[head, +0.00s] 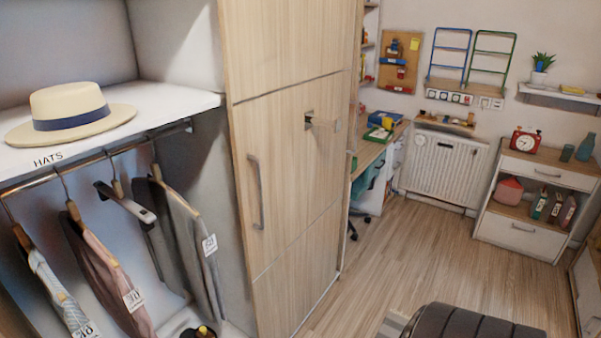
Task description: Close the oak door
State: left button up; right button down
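The oak door (290,165) is a tall pale wood panel in the middle of the head view, to the right of the wardrobe's open bay. A vertical metal bar handle (256,191) sits near its left edge. A small metal and wood fitting (320,122) juts out higher up, nearer its right edge. The wardrobe bay (200,105) stands uncovered, with its shelf and clothes in plain sight. The door's hinge line cannot be made out. Neither of my grippers shows in this view.
A straw hat (68,106) rests on the white shelf (165,103) above a rail (95,158) of hanging clothes. A dark padded seat (475,322) stands at the bottom right. A desk (375,150), radiator (445,168) and drawer cabinet (535,200) line the back. Wood floor (425,245) between is clear.

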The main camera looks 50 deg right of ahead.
aim_at(287, 64)
jog(key=z, duration=1.65)
jog(key=i+l+u, duration=0.15)
jog(key=u, duration=0.25)
jog(key=l+u, duration=0.45)
jog(key=i+j, duration=0.05)
